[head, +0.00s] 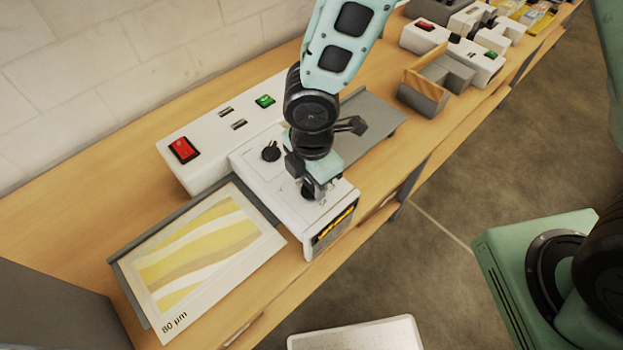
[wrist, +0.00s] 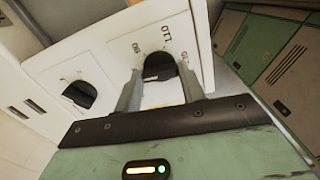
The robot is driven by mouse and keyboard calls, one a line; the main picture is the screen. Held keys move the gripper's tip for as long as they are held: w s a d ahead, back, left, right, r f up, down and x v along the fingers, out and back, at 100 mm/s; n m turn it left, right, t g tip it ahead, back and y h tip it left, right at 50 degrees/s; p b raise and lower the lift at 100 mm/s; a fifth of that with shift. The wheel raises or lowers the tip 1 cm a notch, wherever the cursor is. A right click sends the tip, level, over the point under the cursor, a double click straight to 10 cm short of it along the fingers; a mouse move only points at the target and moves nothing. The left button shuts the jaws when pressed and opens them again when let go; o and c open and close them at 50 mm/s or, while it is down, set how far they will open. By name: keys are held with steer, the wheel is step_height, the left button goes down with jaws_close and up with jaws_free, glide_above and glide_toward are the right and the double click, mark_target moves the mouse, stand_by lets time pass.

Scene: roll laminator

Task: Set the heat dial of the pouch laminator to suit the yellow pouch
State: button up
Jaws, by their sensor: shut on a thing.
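The white pouch laminator (head: 215,145) stands on the wooden bench, with two black dials on its raised front block. My gripper (head: 316,190) is over the dial nearer the front edge and is shut on it. In the wrist view the fingers of my gripper (wrist: 160,84) sit on either side of this black dial (wrist: 159,66). Printed marks surround it, too small to read surely. The other black dial (head: 271,152) is free; it also shows in the wrist view (wrist: 80,95). The yellow-striped pouch (head: 205,250), marked "80 µm", lies flat at the laminator's left.
A grey tray (head: 122,262) lies under the pouch. A red switch (head: 184,150) and a green switch (head: 264,100) are on the laminator's rear housing. A grey plate (head: 372,125) extends behind my arm. Another white machine (head: 425,38) stands farther right on the bench.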

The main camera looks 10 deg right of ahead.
mark_target(312, 185)
steer(key=m+b, duration=0.3)
steer(key=m, duration=0.2)
steer(key=shift+f, duration=0.15)
steer(key=m+b, duration=0.3)
steer(key=m, duration=0.2)
steer(key=shift+m, duration=0.3)
steer(key=shift+r, duration=0.2)
steer(key=o, duration=1)
step_height(312, 185, up, 17)
steer(key=b, duration=0.3)
steer(key=shift+r, duration=0.2)
